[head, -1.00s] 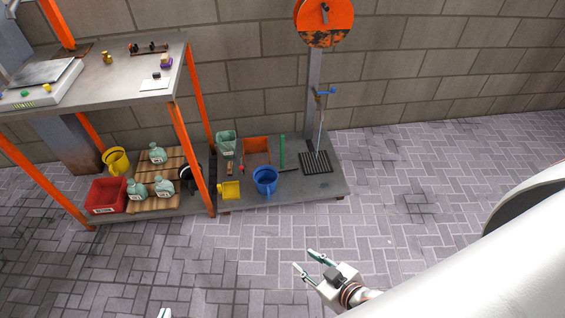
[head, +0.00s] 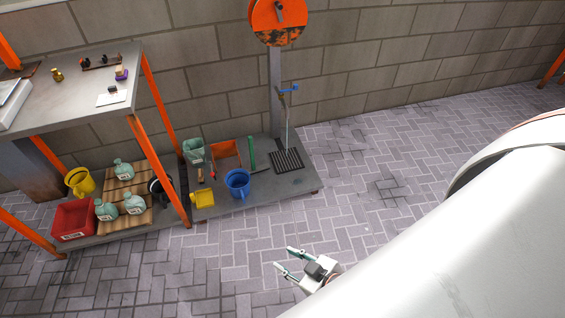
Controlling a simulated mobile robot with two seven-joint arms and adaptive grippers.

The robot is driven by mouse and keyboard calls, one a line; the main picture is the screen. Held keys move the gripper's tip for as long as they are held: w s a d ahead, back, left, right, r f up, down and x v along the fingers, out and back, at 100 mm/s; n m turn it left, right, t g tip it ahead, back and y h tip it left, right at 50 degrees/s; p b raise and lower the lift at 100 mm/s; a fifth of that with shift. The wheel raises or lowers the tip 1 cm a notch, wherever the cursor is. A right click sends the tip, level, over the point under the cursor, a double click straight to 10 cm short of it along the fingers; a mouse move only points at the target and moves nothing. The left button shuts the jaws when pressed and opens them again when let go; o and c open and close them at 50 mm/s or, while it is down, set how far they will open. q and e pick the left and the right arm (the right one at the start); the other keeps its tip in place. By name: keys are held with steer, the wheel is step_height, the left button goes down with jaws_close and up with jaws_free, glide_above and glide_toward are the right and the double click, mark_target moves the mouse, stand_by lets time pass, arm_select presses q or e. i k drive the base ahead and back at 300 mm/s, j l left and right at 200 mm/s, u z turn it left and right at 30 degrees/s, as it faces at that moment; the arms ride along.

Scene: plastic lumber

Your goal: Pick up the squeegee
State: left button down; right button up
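I cannot pick out the squeegee with certainty. A thin upright rod with a blue top (head: 288,90) stands against the grey post, above a dark slotted grate (head: 286,161) on the low platform; it may be a tap or a tool. Small tools (head: 201,173), too small to name, lie near the mint bucket (head: 193,151). My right gripper (head: 284,257) is open and empty, over the paved floor in front of the platform and apart from everything on it. My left gripper is out of view.
The low platform (head: 290,183) also holds a blue bucket (head: 237,183), yellow cup (head: 203,198), orange bin (head: 226,154) and green cylinder (head: 252,153). An orange-legged table (head: 75,108) stands left, with a red crate (head: 74,219) beneath. Paved floor to the right is clear.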

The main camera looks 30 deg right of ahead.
mark_target(254, 170)
steer(key=i+l+z, duration=0.15)
steer(key=i, duration=0.5)
steer(key=i+l+z, duration=0.15)
steer(key=i, duration=0.5)
steer(key=i+l+z, duration=0.15)
steer(key=i, duration=0.5)
